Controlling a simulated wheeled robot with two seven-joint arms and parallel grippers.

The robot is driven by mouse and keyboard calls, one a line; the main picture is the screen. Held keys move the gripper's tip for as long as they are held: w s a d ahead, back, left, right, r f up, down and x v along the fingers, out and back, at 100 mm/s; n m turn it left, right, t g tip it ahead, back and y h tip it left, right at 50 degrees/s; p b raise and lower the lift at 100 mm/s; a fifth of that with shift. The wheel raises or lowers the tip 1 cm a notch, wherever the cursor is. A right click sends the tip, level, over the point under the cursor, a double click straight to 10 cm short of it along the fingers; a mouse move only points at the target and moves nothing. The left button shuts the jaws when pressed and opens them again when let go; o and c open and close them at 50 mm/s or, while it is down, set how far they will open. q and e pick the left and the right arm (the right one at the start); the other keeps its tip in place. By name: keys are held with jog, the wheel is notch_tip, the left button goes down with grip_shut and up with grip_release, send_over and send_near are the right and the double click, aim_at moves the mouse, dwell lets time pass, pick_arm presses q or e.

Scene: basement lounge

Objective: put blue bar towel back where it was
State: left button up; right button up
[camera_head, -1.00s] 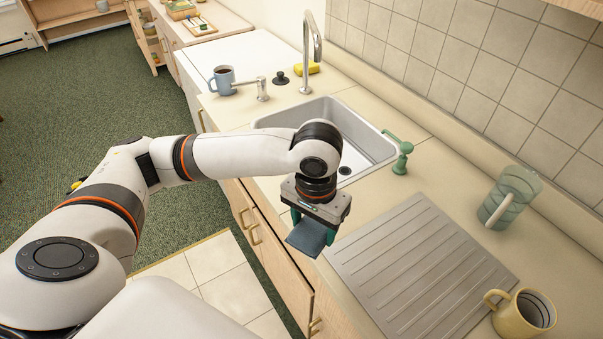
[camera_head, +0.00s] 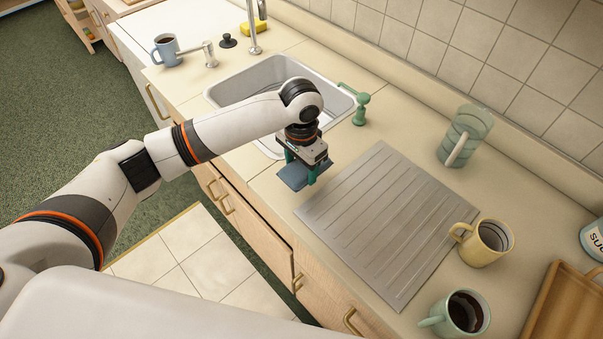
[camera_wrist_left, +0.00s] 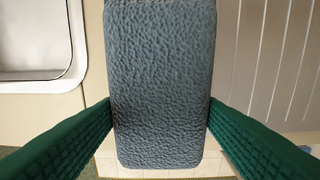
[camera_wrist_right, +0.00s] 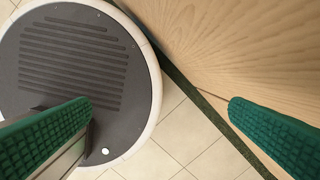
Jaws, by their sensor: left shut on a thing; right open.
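The blue bar towel (camera_head: 293,177) is a small grey-blue folded cloth. My left gripper (camera_head: 304,168) is shut on it and holds it over the counter's front part, between the sink and the ribbed drainboard. In the left wrist view the towel (camera_wrist_left: 163,90) fills the middle between the two green fingers, with the sink at upper left and the drainboard at right. My right gripper (camera_wrist_right: 160,112) is open and empty in the right wrist view, over the floor beside a wooden cabinet front. It is not in the head view.
The sink (camera_head: 240,90) lies behind the left gripper, with a green dispenser (camera_head: 361,108) at its corner. The drainboard (camera_head: 385,225) is bare. A pitcher (camera_head: 465,135), yellow mug (camera_head: 483,243), green mug (camera_head: 460,314) and wooden tray (camera_head: 570,305) stand at right. A blue mug (camera_head: 166,49) stands beyond the sink.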

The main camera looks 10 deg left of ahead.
aim_at(301, 177)
pick_arm(q)
notch_tip(301, 177, down, 4)
jog(key=shift+f+p, duration=0.1)
jog(key=shift+p, duration=0.2)
jog(key=shift+f, duration=0.15)
jog(key=o, duration=0.9)
notch_tip(301, 177, up, 12)
jog(key=shift+r+b, duration=0.2)
jog(key=shift+b, duration=0.55)
jog(key=shift+s+f, duration=0.1)
